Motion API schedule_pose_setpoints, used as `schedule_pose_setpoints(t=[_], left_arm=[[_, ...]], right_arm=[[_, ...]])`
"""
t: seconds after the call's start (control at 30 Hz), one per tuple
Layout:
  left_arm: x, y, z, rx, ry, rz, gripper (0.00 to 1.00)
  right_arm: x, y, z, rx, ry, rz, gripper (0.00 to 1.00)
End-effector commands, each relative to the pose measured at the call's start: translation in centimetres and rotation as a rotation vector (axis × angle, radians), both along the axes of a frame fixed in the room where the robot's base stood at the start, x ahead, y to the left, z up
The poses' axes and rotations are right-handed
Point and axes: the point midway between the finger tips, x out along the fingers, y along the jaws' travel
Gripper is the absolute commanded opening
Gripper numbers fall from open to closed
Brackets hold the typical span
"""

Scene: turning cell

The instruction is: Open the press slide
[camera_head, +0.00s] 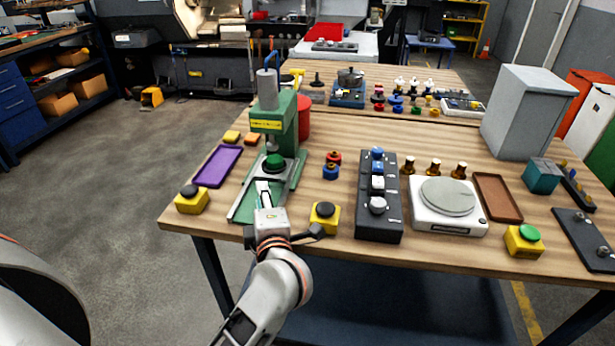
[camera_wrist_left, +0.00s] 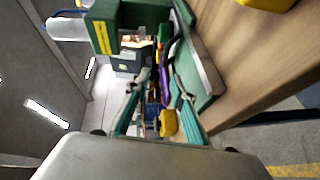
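The green press (camera_head: 267,115) stands at the left of the front bench. Its slide bed (camera_head: 245,208) runs toward the front edge, with a dark green round piece (camera_head: 274,162) under the ram. My left gripper (camera_head: 263,187) is low over the front part of the bed. In the left wrist view the press (camera_wrist_left: 150,14) appears tilted sideways, and the bed (camera_wrist_left: 205,75) lies along the right. There my left gripper's fingers (camera_wrist_left: 158,92) stand apart with nothing clearly held between them. Contact with the slide or its handle cannot be told. My right gripper is not in view.
A purple tray (camera_head: 217,166) and a yellow button box (camera_head: 192,200) are left of the press. Another button box (camera_head: 325,217) stands close right of my gripper. A dark control box (camera_head: 379,205) and a white scale (camera_head: 447,205) are farther right.

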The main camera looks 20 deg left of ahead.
Motion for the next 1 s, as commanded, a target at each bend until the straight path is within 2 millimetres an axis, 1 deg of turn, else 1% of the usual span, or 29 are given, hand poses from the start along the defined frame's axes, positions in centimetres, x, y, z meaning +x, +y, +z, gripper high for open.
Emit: schedule_pose_setpoints(t=[0.1,0.17,0.27,0.5,0.63,0.8,1.0], left_arm=[[0.3,-0.4,-0.6,-0.047,0.023,-0.006,0.24],[0.5,-0.3,-0.7,-0.052,0.027,-0.006,0.24],[1.4,0.3,-1.0,-0.051,0.027,-0.006,0.24],[4.3,2.6,-1.7,-0.049,0.026,-0.005,0.24],[5.5,3.5,-2.0,-0.049,0.026,-0.006,0.24],[6.3,4.0,-2.1,-0.050,0.025,-0.005,0.24],[6.4,4.1,-2.2,-0.051,0.025,-0.006,0.24]], right_arm=[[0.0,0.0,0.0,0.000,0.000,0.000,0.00],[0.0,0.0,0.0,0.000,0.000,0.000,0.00],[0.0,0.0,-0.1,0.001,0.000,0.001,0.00],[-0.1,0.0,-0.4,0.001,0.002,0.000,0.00],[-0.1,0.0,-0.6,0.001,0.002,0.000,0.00],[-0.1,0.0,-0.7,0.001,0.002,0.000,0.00],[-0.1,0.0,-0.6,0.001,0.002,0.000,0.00]])
